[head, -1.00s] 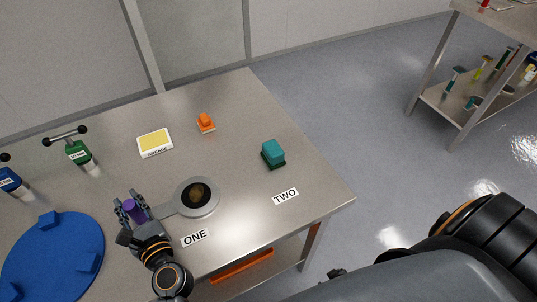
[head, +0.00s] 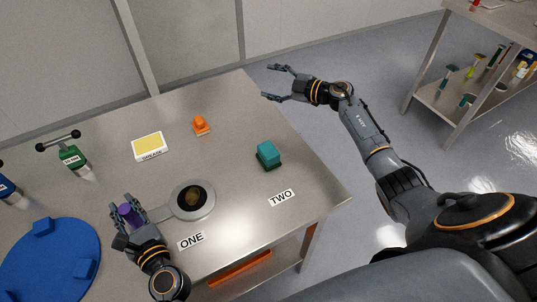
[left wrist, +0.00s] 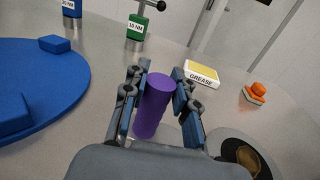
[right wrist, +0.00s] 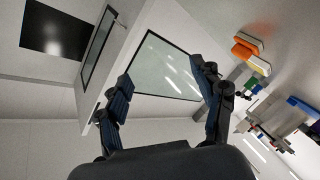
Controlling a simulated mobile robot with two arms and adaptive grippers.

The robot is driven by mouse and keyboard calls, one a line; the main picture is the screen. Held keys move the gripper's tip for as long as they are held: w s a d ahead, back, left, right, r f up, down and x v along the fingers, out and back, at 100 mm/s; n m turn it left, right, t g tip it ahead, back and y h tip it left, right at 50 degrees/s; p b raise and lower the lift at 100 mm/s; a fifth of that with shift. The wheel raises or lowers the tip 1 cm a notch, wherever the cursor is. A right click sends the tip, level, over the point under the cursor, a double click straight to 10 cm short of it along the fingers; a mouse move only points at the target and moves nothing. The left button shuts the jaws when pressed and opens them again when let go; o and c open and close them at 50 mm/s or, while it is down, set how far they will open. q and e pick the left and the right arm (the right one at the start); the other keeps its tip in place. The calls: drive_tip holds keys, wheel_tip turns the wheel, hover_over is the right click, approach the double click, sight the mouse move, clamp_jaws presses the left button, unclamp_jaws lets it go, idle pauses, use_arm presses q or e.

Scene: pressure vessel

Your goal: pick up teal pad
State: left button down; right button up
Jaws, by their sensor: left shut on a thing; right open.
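The teal pad (head: 268,153) is a small teal block on a darker green base. It sits on the steel table near the right edge, above the TWO label (head: 282,197). My right gripper (head: 268,83) is open and empty, past the table's far right corner and apart from the pad. It also shows in the right wrist view (right wrist: 165,90), with nothing between its fingers. My left gripper (head: 127,207) is shut on a purple cylinder (left wrist: 152,106), the handle of a round grey plate with a dark centre (head: 192,200), by the ONE label (head: 191,240).
An orange knobbed block (head: 200,125) and a yellow GREASE box (head: 150,147) lie left of the pad. A green T-handled tool (head: 72,158) and a blue round fixture (head: 55,265) are at the left. The table around the pad is clear.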

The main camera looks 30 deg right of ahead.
drive_tip(key=s+a+r+n+g+y, duration=0.1)
drive_tip(key=s+a+r+n+g, duration=0.2)
drive_tip(key=a+n, duration=0.35)
drive_tip(key=s+a+r+n+g+y, duration=0.1)
drive_tip(key=s+a+n+g, duration=0.1)
drive_tip(key=a+n+g, duration=0.45)
drive_tip(key=n+g+h, duration=0.5)
drive_tip(key=n+h, duration=0.2)
drive_tip(key=h, duration=0.3)
hover_over(269, 149)
drive_tip(key=a, duration=0.1)
drive_tip(key=f, duration=0.2)
drive_tip(key=shift+t, duration=0.25)
drive_tip(key=f, duration=0.6)
drive_tip(key=shift+s, duration=0.25)
drive_tip(key=shift+w+d+f, duration=0.15)
drive_tip(key=shift+d+f, duration=0.05)
drive_tip(key=shift+f, duration=1.15)
drive_tip(key=shift+w+d+f, duration=0.1)
drive_tip(key=shift+d+f, duration=0.1)
drive_tip(key=shift+f, duration=1.1)
drive_tip(key=c, duration=1.2)
